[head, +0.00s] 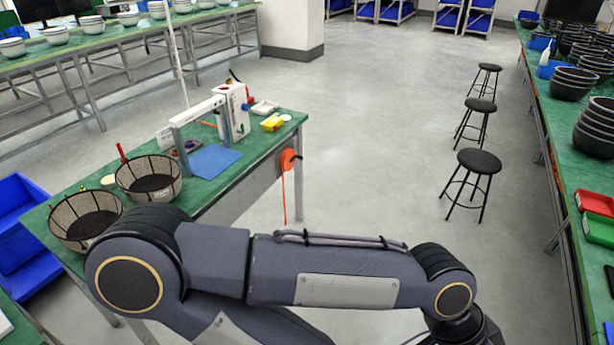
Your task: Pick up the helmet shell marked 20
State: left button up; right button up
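Two open bowl-shaped shells with mesh-like tan walls and dark rims stand on the green table at the left. One shell (148,177) is nearer the table's middle, and the other shell (86,216) is at its near left end, partly behind my arm. I cannot read a number 20 on either. Several dark shells (572,82) are stacked on the right bench, with no readable marks. One of my arms crosses the bottom of the view from left to right. Neither of my grippers is in view.
The green table (258,140) carries a white frame device (234,112), a blue mat (214,161) and a yellow item (272,122). An orange reel (289,160) hangs at its edge. Black stools (479,161) stand before the right bench (562,148). The middle floor is clear.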

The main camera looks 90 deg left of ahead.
aim_at(82, 217)
jog(key=u, duration=4.35)
jog(key=i+j+u, duration=0.4)
jog(key=i, duration=0.4)
jog(key=i+u, duration=0.35)
jog(key=i, duration=0.4)
